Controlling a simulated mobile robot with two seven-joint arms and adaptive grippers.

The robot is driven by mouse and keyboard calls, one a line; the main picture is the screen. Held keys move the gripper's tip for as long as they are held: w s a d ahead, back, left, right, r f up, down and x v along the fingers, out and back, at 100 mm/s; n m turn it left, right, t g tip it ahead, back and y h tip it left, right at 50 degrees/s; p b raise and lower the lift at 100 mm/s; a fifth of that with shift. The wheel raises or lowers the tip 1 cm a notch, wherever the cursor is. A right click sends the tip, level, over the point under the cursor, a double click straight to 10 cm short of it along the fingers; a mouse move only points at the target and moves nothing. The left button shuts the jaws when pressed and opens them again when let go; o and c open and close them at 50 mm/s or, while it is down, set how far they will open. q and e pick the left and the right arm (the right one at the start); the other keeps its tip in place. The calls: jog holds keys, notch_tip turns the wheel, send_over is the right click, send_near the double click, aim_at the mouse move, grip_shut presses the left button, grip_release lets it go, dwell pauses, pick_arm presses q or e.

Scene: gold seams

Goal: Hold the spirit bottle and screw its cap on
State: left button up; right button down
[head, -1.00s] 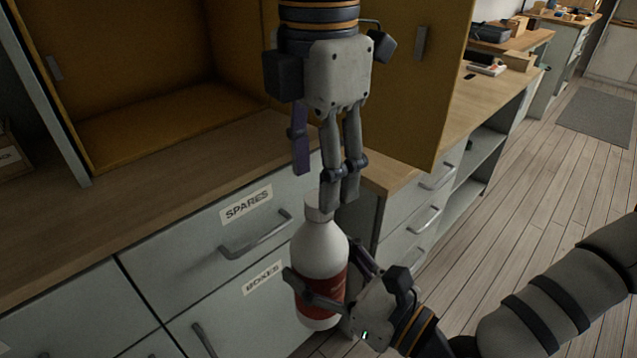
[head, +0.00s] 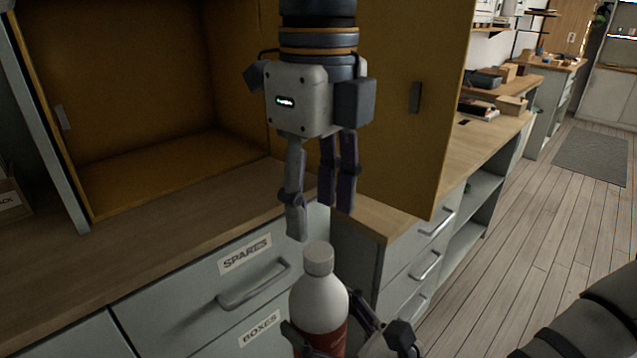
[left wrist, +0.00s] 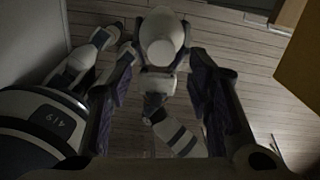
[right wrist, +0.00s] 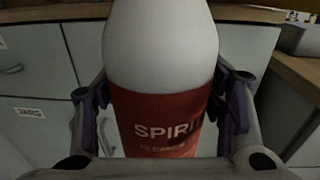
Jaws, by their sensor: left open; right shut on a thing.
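The spirit bottle (head: 319,304) is white with a red label and stands upright at the bottom of the head view. Its grey-white cap (head: 318,258) sits on the neck; I cannot tell how tight it is. My right gripper (right wrist: 165,105) is shut around the bottle at the red label (right wrist: 160,128), one finger on each side. My left gripper (head: 320,215) points down, open and empty, just above the cap. In the left wrist view, the cap (left wrist: 160,53) shows between and beyond the spread fingers.
The counter (head: 170,205) and drawers with bar handles (head: 253,285) stand close behind the bottle. A yellow cabinet door (head: 410,120) hangs open behind my left gripper. Open wooden floor (head: 530,240) lies to the right.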

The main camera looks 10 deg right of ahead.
aim_at(318, 251)
pick_arm(q)
jog(key=n, duration=0.4)
jog(key=shift+r, duration=0.2)
jog(key=n, duration=0.4)
jog(key=shift+r, duration=0.15)
jog(key=n, duration=0.4)
jog(key=shift+r, duration=0.15)
jog(key=n, duration=0.5)
jog(key=shift+r+n, duration=0.25)
jog(key=shift+n, duration=0.05)
jog(key=n, duration=0.3)
jog(key=shift+r, duration=0.1)
notch_tip(318, 251, down, 8)
